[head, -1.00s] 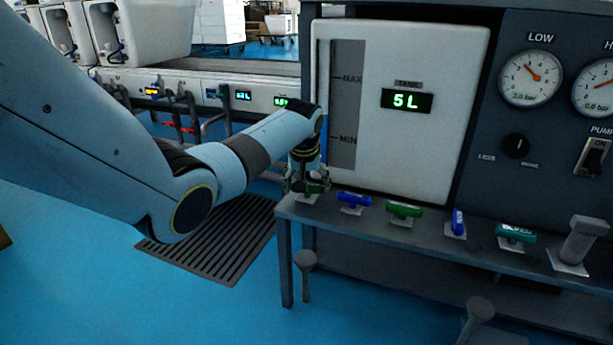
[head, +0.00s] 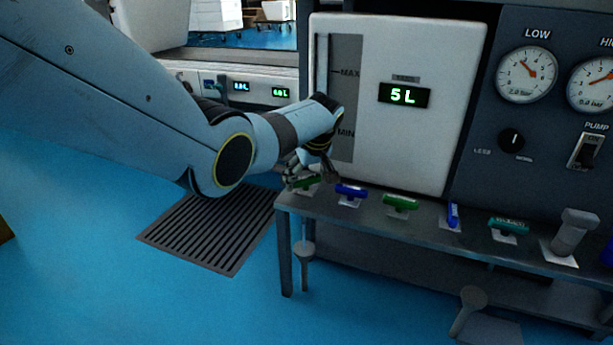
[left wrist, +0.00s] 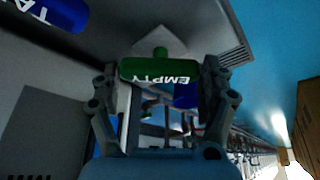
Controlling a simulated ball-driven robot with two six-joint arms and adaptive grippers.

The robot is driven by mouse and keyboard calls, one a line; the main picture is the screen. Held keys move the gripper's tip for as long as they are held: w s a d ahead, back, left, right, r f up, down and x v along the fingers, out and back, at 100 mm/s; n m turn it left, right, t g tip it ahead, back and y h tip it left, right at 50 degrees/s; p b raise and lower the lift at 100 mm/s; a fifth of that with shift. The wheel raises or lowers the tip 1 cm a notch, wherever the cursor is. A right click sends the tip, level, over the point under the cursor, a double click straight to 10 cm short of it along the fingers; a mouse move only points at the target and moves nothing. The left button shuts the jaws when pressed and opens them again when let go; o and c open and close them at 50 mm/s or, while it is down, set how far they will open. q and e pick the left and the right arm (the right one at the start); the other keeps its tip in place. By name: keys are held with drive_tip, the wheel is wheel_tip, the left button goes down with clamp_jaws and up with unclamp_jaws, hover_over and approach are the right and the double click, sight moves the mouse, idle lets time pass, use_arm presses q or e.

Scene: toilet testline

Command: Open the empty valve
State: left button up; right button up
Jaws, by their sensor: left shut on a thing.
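The empty valve has a green handle (head: 307,183) at the left end of the grey bench, below the white tank. In the left wrist view the green handle (left wrist: 158,70) reads "EMPTY" and lies across between my fingers. My left gripper (head: 303,178) is shut on this handle, with one finger at each end of it in the wrist view (left wrist: 160,88). The fingers partly cover the handle in the head view. The tank display (head: 404,94) reads 5 L. My right gripper is not in view.
On the bench (head: 370,222) right of the handle stand a blue valve (head: 350,191), a green valve (head: 400,202), another blue valve (head: 453,215), a teal valve (head: 508,226) and a grey lever (head: 574,232). A floor grate (head: 205,232) lies left of the bench.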

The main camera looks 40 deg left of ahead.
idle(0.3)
use_arm(q)
drive_tip(key=o, duration=1.1)
drive_tip(key=shift+r, duration=0.1)
drive_tip(key=v, duration=1.1)
drive_tip(key=shift+d+r, duration=0.1)
drive_tip(key=shift+r, duration=0.3)
